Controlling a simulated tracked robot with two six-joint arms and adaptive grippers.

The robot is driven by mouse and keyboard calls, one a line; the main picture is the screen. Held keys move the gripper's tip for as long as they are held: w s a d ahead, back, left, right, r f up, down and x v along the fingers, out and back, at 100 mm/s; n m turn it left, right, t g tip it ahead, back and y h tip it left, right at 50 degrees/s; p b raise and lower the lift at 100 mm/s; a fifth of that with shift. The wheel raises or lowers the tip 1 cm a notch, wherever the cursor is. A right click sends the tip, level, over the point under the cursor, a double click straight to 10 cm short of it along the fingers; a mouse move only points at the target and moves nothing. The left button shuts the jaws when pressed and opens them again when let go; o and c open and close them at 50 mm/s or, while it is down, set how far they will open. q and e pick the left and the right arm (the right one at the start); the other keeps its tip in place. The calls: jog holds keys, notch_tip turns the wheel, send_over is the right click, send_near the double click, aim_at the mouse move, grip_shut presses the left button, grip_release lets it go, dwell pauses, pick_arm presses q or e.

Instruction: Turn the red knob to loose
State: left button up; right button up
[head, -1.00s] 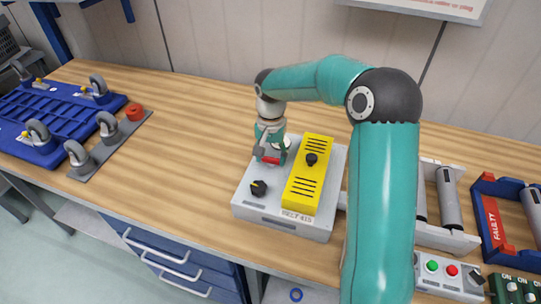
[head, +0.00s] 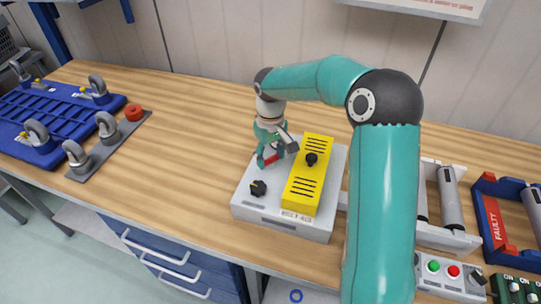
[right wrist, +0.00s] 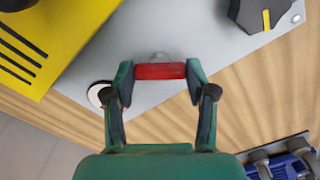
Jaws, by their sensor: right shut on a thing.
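The red knob (right wrist: 160,71) is a short red bar on the pale grey panel of a box, between my right gripper's fingertips. My right gripper (head: 268,158) is shut on it from above, with a finger at each end of the bar in the right wrist view. In the head view the fingers hide most of the knob. The grey box (head: 270,214) stands on the bench, with a yellow cover (head: 305,195) and a black knob (head: 258,188) on top. My left gripper is not in view.
A white round part (right wrist: 99,93) sits beside the gripper's left finger. The yellow cover, with a black knob (head: 311,159), stands close to the right of the gripper. Rollers and a switch box (head: 448,275) are at right.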

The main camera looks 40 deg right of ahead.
aim_at(271, 158)
jog(key=n, duration=0.3)
jog(key=shift+n, duration=0.4)
jog(key=shift+d+r+n, duration=0.1)
jog(key=shift+n, duration=1.7)
jog(key=o, duration=1.2)
jog(key=shift+c, duration=0.2)
notch_tip(271, 158, up, 12)
jog(key=shift+f, duration=0.2)
